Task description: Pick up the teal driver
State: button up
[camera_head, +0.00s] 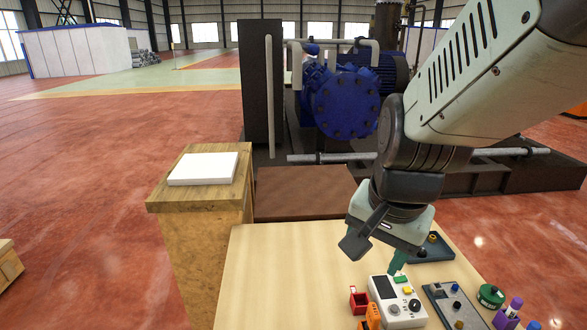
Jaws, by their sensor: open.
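A teal piece (399,260), which looks like the teal driver, shows just below my gripper, above the far edge of the white instrument. Its upper part is hidden behind the gripper, so I cannot tell its full shape or whether the fingers touch it. My gripper (383,249) is open and points down over the light wooden table (284,265). One dark finger shows clearly at the left; the other is mostly hidden.
The white instrument (413,318) stands at the front, with a small red box (359,301) and an orange thing (371,318) on its left. To its right are a grey panel (441,302), green roll (490,295) and purple holder (505,321). A dark tray (440,256) lies behind. The table's left is clear.

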jog(key=d+f+m+g, duration=0.1)
jog(key=d+f+m, duration=0.1)
jog(key=f, duration=0.4)
jog(key=d+f+m+g, duration=0.1)
jog(key=d+f+m, duration=0.1)
jog(key=f+m, duration=0.3)
jog(key=w+d+f+m+g, duration=0.1)
jog(key=d+f+m, duration=0.2)
jog(key=f, duration=0.5)
jog(key=shift+m, duration=0.3)
notch_tip(320, 180, down, 6)
jog(key=shift+r, duration=0.25)
jog(key=shift+w+d+f, duration=0.1)
jog(key=shift+f, duration=1.3)
jog(key=shift+w+f, duration=0.1)
jog(key=shift+f, duration=1.3)
jog(key=c, duration=1.1)
